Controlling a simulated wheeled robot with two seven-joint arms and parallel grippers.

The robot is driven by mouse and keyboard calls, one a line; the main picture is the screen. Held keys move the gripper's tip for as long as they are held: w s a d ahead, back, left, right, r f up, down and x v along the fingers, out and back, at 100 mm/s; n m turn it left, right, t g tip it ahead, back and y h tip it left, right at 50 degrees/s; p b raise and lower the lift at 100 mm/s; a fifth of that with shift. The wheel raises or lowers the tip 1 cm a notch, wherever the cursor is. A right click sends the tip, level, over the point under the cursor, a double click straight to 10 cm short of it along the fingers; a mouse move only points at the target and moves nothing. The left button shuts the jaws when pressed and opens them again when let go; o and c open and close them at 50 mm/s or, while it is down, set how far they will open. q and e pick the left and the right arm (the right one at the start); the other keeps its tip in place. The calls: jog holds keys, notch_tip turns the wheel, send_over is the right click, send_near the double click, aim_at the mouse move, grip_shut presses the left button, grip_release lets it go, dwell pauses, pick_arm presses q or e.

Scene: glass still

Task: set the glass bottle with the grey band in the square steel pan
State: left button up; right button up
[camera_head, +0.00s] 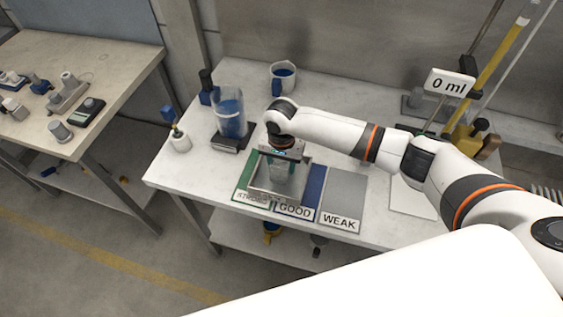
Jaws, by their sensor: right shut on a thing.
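My right gripper (283,153) points down over the square steel pan (255,191) and is shut on a clear glass bottle (279,173). The bottle looks upright and sits inside the outline of the pan, between its walls. I cannot tell whether its base touches the pan floor. Its grey band cannot be made out, and its top is hidden by the gripper. The pan stands on the green and blue mats marked with a partly hidden label and "GOOD". My left gripper is not in view.
A beaker of blue liquid (231,117) stands on a dark base left of the pan. A blue-filled mug (283,77) stands behind. A small white bottle (180,140) is near the left edge. The grey "WEAK" mat (345,188) is bare.

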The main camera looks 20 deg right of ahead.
jog(key=shift+f, duration=0.5)
jog(key=o, duration=1.2)
jog(key=shift+o, duration=0.2)
jog(key=shift+r, duration=0.1)
notch_tip(320, 180, up, 12)
jog(key=b, duration=0.2)
jog(key=shift+b, duration=0.3)
